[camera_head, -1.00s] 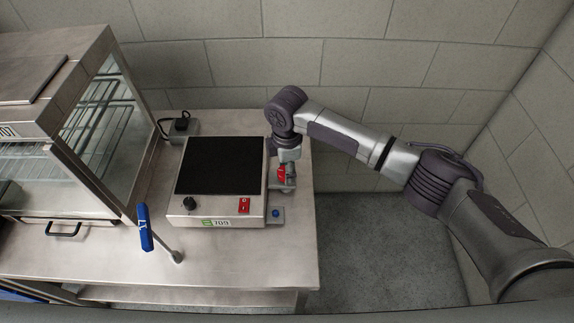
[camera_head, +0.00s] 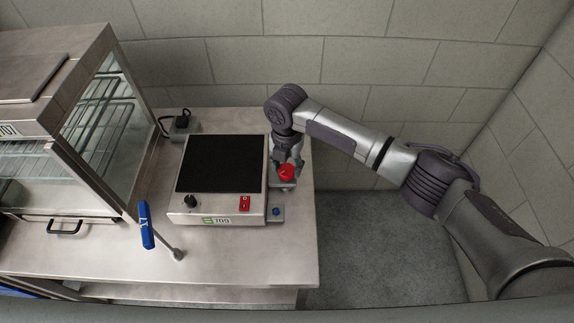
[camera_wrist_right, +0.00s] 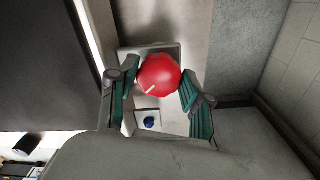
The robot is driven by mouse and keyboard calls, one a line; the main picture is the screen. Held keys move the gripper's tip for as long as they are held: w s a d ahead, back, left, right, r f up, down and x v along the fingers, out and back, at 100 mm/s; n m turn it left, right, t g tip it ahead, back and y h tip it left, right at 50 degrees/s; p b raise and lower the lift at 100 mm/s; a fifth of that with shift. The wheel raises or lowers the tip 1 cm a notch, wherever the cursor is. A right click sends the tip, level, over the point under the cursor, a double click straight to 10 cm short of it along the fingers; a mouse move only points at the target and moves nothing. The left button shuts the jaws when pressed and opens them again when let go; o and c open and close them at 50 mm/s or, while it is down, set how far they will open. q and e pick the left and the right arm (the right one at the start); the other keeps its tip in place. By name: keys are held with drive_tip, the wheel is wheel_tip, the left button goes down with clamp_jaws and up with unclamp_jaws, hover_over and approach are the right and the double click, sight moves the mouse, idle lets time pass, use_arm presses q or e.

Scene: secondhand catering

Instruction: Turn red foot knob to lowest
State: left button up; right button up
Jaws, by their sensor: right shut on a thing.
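The red foot knob (camera_head: 286,173) is at the right side of the black-topped appliance (camera_head: 218,165), on a small metal plate. In the right wrist view the red knob (camera_wrist_right: 158,72) is round, with a short white mark toward its lower left. My right gripper (camera_wrist_right: 160,80) has its green-padded fingers on both sides of the knob and is shut on it. In the head view the right gripper (camera_head: 285,163) comes from behind the knob and partly hides the plate. My left gripper is not in view.
A blue foot knob (camera_head: 276,211) sits on its own plate in front of the red one. A glass-sided metal cabinet (camera_head: 105,130) fills the left. A socket box (camera_head: 183,125) is behind. The table (camera_head: 230,262) is bare in front.

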drive_tip(key=n, duration=0.4)
drive_tip(key=shift+w+a+r+n+b, duration=0.15)
drive_tip(key=shift+w+r+n+b, duration=0.05)
drive_tip(key=shift+r+n+b, duration=0.1)
drive_tip(key=n+b, duration=0.1)
drive_tip(key=n, duration=0.3)
drive_tip(key=shift+n, duration=0.4)
drive_tip(key=shift+a, duration=0.1)
drive_tip(key=o, duration=0.9)
drive_tip(key=shift+o, duration=1.3)
drive_tip(key=shift+s, duration=0.15)
drive_tip(key=shift+f, duration=0.1)
drive_tip(key=shift+s+f, duration=0.1)
